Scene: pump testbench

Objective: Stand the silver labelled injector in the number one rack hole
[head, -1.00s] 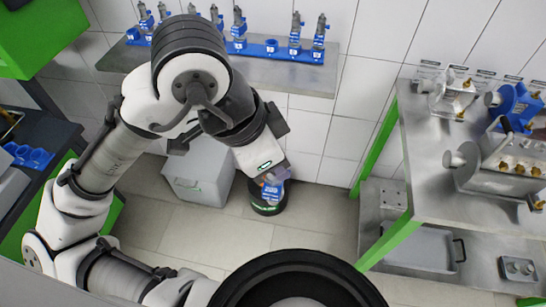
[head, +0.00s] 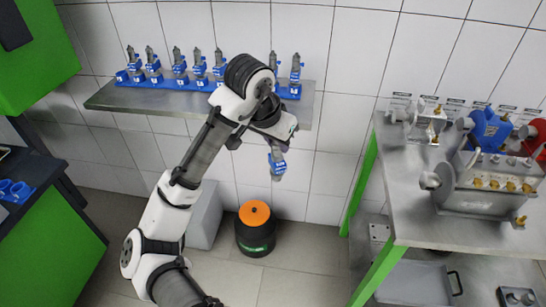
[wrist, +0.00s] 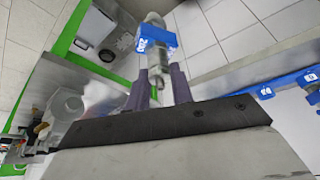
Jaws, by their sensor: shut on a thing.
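My gripper (head: 278,148) is shut on an injector (head: 277,165) with a silver-grey body and a blue numbered collar. In the head view it hangs below and in front of the shelf's right part. In the wrist view both fingers (wrist: 160,92) pinch the injector (wrist: 152,35) at its narrow end; the number is unclear. The blue rack (head: 205,84) stands on the wall shelf with several upright injectors. A blue holder at its left end (head: 122,76) looks empty. My arm hides part of the rack's right half. The rack also shows at right in the wrist view (wrist: 290,84).
The steel shelf (head: 135,102) juts from the tiled wall. A black bin with an orange top (head: 255,215) and a grey box (head: 205,215) stand on the floor. A steel bench (head: 400,205) with pump parts is at right. A green cabinet (head: 60,250) is at left.

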